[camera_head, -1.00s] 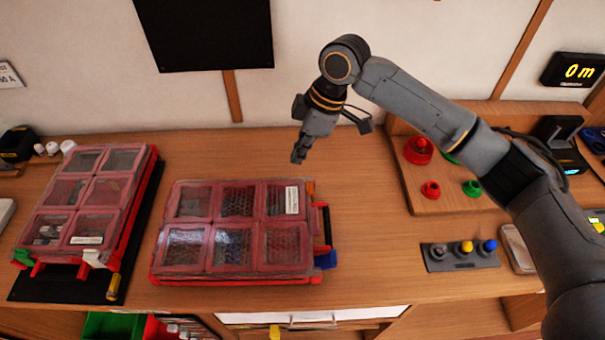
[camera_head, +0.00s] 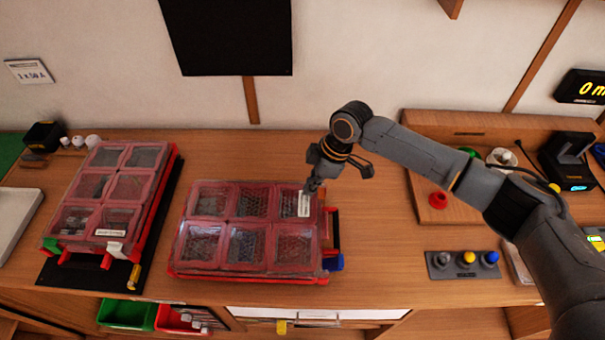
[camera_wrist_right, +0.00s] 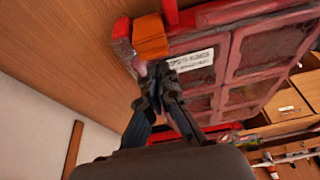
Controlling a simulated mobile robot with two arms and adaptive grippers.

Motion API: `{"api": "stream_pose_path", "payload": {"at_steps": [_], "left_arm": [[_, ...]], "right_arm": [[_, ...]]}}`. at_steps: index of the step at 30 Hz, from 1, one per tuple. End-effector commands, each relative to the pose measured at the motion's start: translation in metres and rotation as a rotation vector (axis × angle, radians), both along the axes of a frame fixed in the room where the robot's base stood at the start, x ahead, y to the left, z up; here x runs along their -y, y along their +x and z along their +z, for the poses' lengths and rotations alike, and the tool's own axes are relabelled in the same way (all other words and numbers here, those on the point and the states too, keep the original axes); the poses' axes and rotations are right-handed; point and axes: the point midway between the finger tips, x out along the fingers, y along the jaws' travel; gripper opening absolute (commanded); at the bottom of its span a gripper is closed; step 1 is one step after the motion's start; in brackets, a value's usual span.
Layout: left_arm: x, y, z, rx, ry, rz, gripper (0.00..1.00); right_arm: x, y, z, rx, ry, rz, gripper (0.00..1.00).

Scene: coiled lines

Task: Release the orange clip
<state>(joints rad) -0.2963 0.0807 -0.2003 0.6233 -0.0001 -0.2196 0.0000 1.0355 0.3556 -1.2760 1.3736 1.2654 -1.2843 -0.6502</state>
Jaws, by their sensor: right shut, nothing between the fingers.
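The orange clip (camera_wrist_right: 150,38) is a small block on the edge of the red case with clear lidded compartments (camera_head: 225,276). In the head view the clip's corner, at the case's far right, is mostly hidden by my right gripper (camera_head: 311,187). In the right wrist view my right gripper (camera_wrist_right: 158,70) is shut and empty, its fingertips just beside the clip and near the white label (camera_wrist_right: 192,60). I cannot tell whether they touch the clip or the case. A blue clip (camera_head: 333,262) sits at the case's near right corner. My left gripper is not in view.
A second red case (camera_head: 157,200) lies at left on a black mat, with a yellow clip (camera_head: 134,277) at its near edge. A panel with coloured knobs (camera_head: 463,265) stands at right. The tabletop right of the middle case is mostly clear.

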Motion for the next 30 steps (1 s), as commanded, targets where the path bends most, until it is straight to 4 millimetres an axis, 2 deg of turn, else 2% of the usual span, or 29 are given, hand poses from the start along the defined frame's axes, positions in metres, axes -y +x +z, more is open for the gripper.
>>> {"api": "stream_pose_path", "payload": {"at_steps": [5,30], "left_arm": [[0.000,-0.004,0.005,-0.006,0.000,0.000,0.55],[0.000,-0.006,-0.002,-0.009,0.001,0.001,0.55]], "right_arm": [[0.009,0.000,0.000,-0.001,0.001,0.000,0.00],[0.015,0.000,0.000,-0.001,0.082,-0.002,0.00]]}}
